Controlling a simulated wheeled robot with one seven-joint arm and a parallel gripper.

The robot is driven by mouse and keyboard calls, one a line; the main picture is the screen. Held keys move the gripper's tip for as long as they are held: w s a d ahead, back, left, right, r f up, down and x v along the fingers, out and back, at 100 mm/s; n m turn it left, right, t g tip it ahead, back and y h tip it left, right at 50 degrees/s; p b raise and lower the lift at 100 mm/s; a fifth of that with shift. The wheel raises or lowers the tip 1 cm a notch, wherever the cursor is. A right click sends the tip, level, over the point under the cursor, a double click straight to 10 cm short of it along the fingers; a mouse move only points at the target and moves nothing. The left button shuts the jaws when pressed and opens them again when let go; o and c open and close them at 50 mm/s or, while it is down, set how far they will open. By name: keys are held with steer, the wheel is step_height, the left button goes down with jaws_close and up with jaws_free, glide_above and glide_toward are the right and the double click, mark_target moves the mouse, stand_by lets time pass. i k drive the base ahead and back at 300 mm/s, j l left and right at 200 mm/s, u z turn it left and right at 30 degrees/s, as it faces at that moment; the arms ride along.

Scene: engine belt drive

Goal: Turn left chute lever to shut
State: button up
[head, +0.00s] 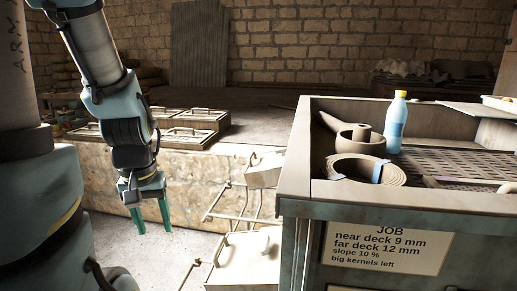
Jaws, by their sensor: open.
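My gripper (150,216) hangs at the left of the head view with its green fingers pointing down. The fingers are apart with nothing between them. Two pale chute-like boxes stick out beside the machine, an upper one (264,171) and a lower one (244,262). Thin metal rods (234,214) with small end knobs run to the left of them. I cannot tell which of these parts is the left chute lever or how it is set. My gripper is left of the boxes and apart from them. The lower box is cut off by the bottom edge.
The machine (292,166) with its perforated deck (455,165) fills the right. A blue bottle (396,122), a bowl (360,140) and a rolled strap (366,169) stand on it. A job sign (387,247) is on its front. A stone ledge (190,175) with handled lids is behind my gripper.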

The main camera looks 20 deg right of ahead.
mark_target(283, 150)
steer(key=i+j+z, duration=0.3)
steer(key=i+j, duration=0.25)
steer(key=i, duration=0.3)
steer(key=i+j+z, duration=0.25)
steer(key=i+j, duration=0.5)
steer(key=i+j+z, duration=0.3)
steer(key=i+j, duration=0.45)
steer(key=j, duration=0.15)
